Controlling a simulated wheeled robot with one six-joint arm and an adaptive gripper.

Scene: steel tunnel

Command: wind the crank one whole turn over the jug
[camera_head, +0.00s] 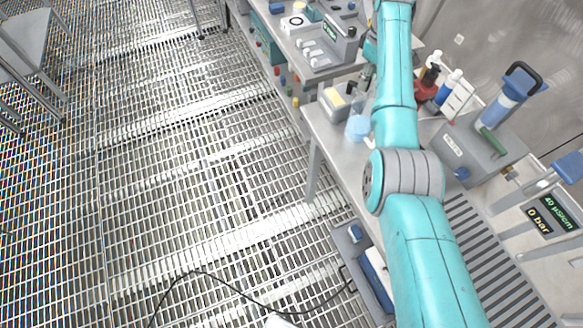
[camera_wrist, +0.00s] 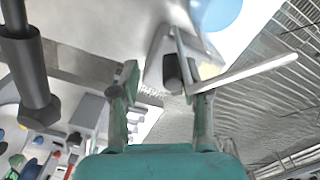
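In the head view a light blue, clear-sided vessel (camera_head: 357,128), which looks like the jug, stands on the near bench beside my arm. A pale blue round shape at the top of the wrist view (camera_wrist: 216,12) may be the same vessel. My gripper (camera_wrist: 155,72) shows in the wrist view with its two fingers apart. A short dark cylinder (camera_wrist: 173,72), possibly the crank's handle, lies between the fingertips, nearer the right finger. I cannot tell whether it touches. The crank cannot be made out in the head view, where my arm hides part of the bench.
A grey box with a yellow top (camera_head: 336,103) stands left of the vessel. Bottles (camera_head: 428,80) and a blue-topped device (camera_head: 500,105) stand to the right. In the wrist view a large dark rod (camera_wrist: 28,75) is close at left. The grating floor (camera_head: 190,170) is mostly clear.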

